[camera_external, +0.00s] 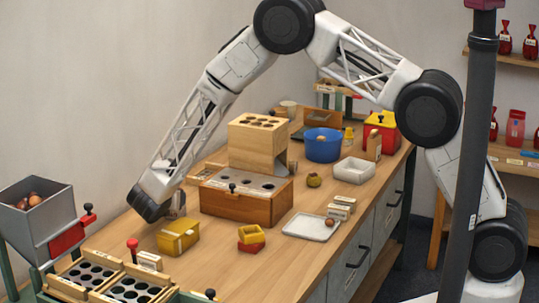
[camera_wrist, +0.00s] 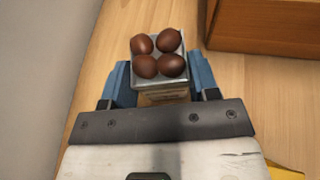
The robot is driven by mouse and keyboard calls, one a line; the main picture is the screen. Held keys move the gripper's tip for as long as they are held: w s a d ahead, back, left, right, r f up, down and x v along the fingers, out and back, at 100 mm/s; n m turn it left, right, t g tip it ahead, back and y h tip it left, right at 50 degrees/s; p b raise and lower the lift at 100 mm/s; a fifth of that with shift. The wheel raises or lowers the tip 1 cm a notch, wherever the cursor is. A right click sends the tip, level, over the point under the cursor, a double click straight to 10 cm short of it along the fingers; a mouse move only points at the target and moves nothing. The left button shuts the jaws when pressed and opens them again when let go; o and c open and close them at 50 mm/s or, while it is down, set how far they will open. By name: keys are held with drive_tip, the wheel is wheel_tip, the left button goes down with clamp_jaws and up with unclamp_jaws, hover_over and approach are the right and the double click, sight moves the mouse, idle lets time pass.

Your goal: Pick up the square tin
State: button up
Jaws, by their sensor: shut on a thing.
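A square, light grey metal tin (camera_wrist: 159,82) with several brown chestnuts (camera_wrist: 158,54) in it sits between the two blue fingers of my gripper (camera_wrist: 160,85) in the wrist view. The fingers are shut on its left and right sides. The tin looks upright. In the external view my gripper (camera_external: 177,205) is low over the left part of the bench, and my wrist mostly hides the tin. I cannot tell whether the tin touches the bench top.
A yellow box (camera_external: 178,238) stands close in front of my gripper. A wooden box with holes (camera_external: 240,205) stands to the right, its edge also in the wrist view (camera_wrist: 265,28). A grey hopper (camera_external: 45,222) and hole trays (camera_external: 130,289) are at front left. Bench space (camera_external: 215,265) is free at front centre.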

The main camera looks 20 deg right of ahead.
drive_tip(key=shift+r, duration=0.1)
wheel_tip(320, 180, up, 18)
idle(0.7)
